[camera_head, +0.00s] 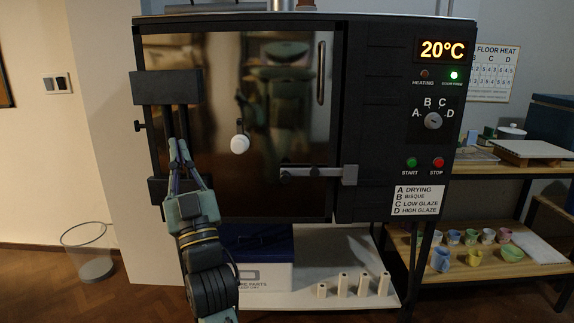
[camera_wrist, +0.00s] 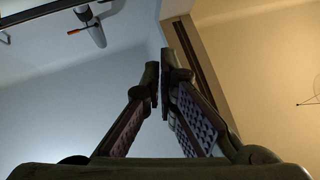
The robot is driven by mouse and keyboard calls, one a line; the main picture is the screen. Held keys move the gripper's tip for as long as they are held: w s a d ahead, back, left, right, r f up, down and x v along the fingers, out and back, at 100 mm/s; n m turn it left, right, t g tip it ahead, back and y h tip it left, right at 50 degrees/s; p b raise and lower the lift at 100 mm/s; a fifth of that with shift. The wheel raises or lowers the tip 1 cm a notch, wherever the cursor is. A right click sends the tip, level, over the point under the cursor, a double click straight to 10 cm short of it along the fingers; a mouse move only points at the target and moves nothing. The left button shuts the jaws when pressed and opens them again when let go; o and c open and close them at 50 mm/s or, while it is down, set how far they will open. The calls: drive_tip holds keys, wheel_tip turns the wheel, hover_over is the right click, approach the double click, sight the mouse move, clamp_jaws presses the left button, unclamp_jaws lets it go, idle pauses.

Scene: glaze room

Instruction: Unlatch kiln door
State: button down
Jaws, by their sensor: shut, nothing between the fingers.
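The kiln door (camera_head: 210,100) is a dark, glossy panel that looks closed, with a long vertical handle (camera_head: 321,73) near its right edge. The latch (camera_head: 318,173) is a grey horizontal bar at the door's lower right. It lies across the gap between the door and the control side. A white round knob (camera_head: 240,144) sits at the middle of the door. My gripper (camera_head: 177,147) is shut and empty, pointing up in front of the door's left part, well left of the latch. In the wrist view its fingertips (camera_wrist: 158,82) come together; no kiln part shows clearly there.
The control panel (camera_head: 433,120) reads 20°C. A wooden shelf (camera_head: 470,262) with several small pots stands at the right. Several white posts (camera_head: 343,284) and a box (camera_head: 265,276) sit below the kiln. A wire basket (camera_head: 92,262) stands at the left on open floor.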

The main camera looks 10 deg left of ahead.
drive_tip(key=w+d+f+m+h+p, duration=0.1)
drive_tip(key=w+d+f+m+h, duration=0.1)
drive_tip(key=w+d+f+h, duration=0.3)
drive_tip(key=w+d+f+m+h+p, duration=0.1)
drive_tip(key=w+d+f+h, duration=0.5)
drive_tip(key=w, duration=0.8)
drive_tip(key=d+f+m, duration=0.1)
drive_tip(key=d+f, duration=0.1)
drive_tip(key=d, duration=0.2)
drive_tip(key=shift+d+f+m, duration=0.25)
drive_tip(key=shift+f+m, duration=0.05)
wheel_tip(320, 180, up, 4)
drive_tip(key=p, duration=0.3)
hover_over(286, 172)
drive_tip(key=s, duration=0.4)
drive_tip(key=shift+w+d+f+p, duration=0.15)
drive_tip(key=shift+f+p, duration=0.05)
drive_tip(key=shift+f, duration=0.8)
drive_tip(key=shift+w+d+f+p, duration=0.15)
drive_tip(key=shift+f, duration=0.85)
drive_tip(key=shift+f+b, duration=0.1)
drive_tip(key=shift+b, duration=0.2)
